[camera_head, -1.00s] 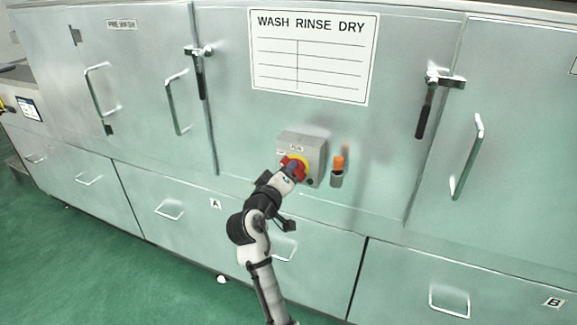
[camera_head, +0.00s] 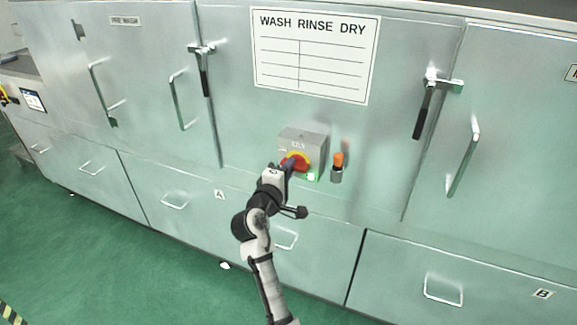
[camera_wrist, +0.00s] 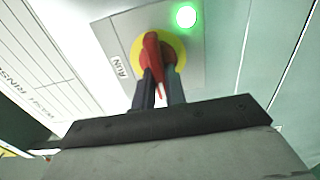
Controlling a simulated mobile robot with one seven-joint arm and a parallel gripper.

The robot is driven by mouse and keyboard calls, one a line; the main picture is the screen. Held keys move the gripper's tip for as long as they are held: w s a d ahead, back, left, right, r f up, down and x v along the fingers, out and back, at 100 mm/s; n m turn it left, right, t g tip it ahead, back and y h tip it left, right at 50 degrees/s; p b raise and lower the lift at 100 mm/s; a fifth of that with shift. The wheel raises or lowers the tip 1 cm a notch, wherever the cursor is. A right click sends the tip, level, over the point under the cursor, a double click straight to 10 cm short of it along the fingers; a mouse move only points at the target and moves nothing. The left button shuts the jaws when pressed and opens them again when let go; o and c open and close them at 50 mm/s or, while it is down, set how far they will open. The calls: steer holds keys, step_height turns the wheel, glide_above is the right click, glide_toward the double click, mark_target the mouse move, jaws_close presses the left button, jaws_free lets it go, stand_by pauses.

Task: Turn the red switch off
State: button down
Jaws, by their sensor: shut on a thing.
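The red switch (camera_head: 292,164) is a rotary handle on a yellow disc, on the front of a grey box (camera_head: 303,140) on the machine's front panel. In the wrist view the red switch (camera_wrist: 152,52) has its handle between the two dark fingers of my gripper (camera_wrist: 158,82), which is shut on it. A label reading "RUN" (camera_wrist: 119,68) is beside the yellow disc (camera_wrist: 172,46). A green lamp (camera_wrist: 186,16) is lit on the box. In the head view my gripper (camera_head: 286,168) hides part of the switch.
An orange-topped grey fitting (camera_head: 338,168) is just right of the box. Latches (camera_head: 430,100) and door handles (camera_head: 466,160) stick out from the panel. A "WASH RINSE DRY" sign (camera_head: 314,55) is above. The green floor (camera_head: 120,270) is clear at lower left.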

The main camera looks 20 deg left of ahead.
stand_by(0.4)
steer(key=c, duration=1.4)
jaws_free()
steer(key=shift+c, duration=0.2)
steer(key=s+b, duration=0.4)
steer(key=s, duration=1)
steer(key=shift+a, duration=0.25)
